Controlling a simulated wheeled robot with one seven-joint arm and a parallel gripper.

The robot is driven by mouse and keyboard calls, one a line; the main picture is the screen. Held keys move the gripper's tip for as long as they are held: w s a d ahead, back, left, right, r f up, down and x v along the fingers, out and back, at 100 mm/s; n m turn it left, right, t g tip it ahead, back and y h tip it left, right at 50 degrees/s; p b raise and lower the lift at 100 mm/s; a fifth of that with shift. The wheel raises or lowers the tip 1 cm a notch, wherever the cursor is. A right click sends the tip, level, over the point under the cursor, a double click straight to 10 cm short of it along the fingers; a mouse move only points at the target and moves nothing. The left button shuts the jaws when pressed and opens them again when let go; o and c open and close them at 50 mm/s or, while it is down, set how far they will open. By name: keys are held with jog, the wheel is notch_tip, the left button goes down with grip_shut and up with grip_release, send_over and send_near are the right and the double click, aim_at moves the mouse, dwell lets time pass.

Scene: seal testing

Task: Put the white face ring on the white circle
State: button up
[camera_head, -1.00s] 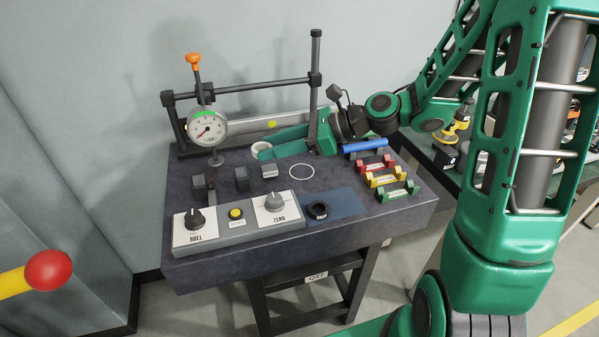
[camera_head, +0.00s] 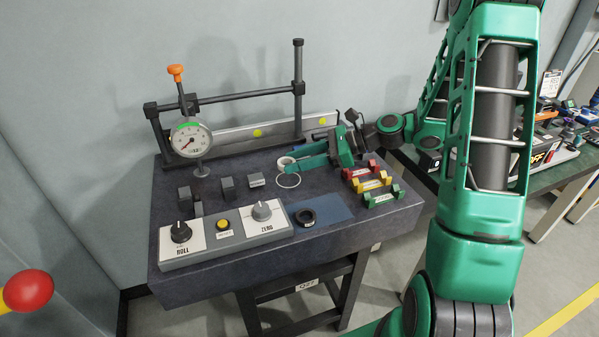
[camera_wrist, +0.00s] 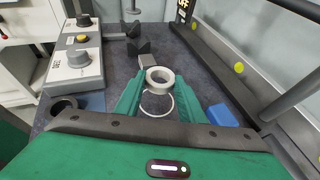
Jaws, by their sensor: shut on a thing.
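The white face ring (camera_wrist: 160,76) is held between the fingertips of my gripper (camera_wrist: 158,84) in the wrist view. In the head view the ring (camera_head: 286,162) shows at the tip of my green gripper (camera_head: 296,164). The white circle (camera_wrist: 157,104) is an outline on the dark slab, and it also shows in the head view (camera_head: 289,181). The ring appears just off the circle, toward the small block in the wrist view. I cannot tell whether the ring touches the slab.
A dial gauge (camera_head: 191,140) on a stand is at the left. A control box (camera_head: 226,234) with knobs stands at the front. A black ring (camera_head: 305,217) lies on a blue mat (camera_head: 335,207). Red, yellow and green holders (camera_head: 371,184) are at the right.

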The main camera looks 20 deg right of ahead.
aim_at(298, 180)
jog(key=shift+d+f, duration=0.15)
jog(key=shift+f, duration=1.95)
jog(key=o, duration=1.1)
jog(key=shift+f, duration=0.1)
jog(key=v, duration=1.2)
